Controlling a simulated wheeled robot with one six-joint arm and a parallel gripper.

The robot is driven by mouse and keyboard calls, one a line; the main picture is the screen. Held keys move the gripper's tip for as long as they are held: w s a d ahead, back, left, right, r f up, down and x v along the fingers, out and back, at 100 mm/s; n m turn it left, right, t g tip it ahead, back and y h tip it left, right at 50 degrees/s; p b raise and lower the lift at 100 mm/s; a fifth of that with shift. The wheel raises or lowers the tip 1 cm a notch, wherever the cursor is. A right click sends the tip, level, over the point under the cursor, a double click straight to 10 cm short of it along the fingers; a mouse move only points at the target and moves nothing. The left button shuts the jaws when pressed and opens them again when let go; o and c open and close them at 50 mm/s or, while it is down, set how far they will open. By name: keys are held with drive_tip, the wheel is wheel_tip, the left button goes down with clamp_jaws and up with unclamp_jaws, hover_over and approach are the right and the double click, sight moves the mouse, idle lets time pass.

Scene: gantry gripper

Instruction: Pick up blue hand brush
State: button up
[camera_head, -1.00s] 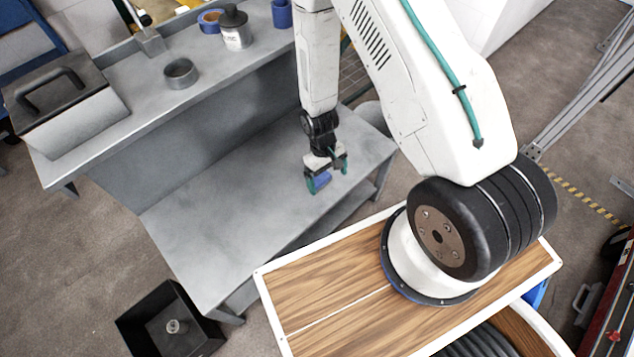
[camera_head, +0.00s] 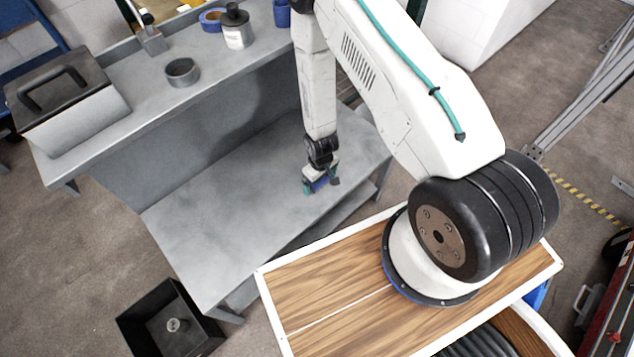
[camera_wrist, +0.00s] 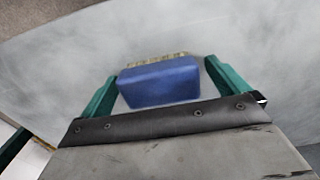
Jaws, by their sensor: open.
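The blue hand brush (camera_wrist: 160,84) lies on the grey lower bench surface (camera_head: 215,210). In the wrist view its blue body sits between the two green fingers of my gripper (camera_wrist: 160,85), with tan bristles along its far edge. A gap shows at the right finger; the left finger is very close to the brush, and I cannot tell whether it touches. My gripper (camera_head: 320,188) is open and low over the bench in the head view, where it hides most of the brush.
The raised back shelf (camera_head: 135,107) holds a lidded box (camera_head: 65,105), a grey ring (camera_head: 182,72), a dark-topped can (camera_head: 237,32) and blue tape (camera_head: 211,20). A black bin (camera_head: 165,325) with a small metal part stands on the floor. The bench left of my gripper is clear.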

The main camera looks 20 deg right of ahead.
drive_tip(key=shift+f, duration=0.1)
drive_tip(key=c, duration=1.1)
drive_tip(key=shift+r, duration=0.5)
drive_tip(key=r, duration=0.2)
drive_tip(key=shift+s+r, duration=0.25)
drive_tip(key=shift+r, duration=0.15)
drive_tip(key=s, duration=0.5)
drive_tip(key=s+r, duration=0.1)
drive_tip(key=s, duration=0.9)
drive_tip(key=shift+s+a+r, duration=0.15)
drive_tip(key=shift+s, duration=0.1)
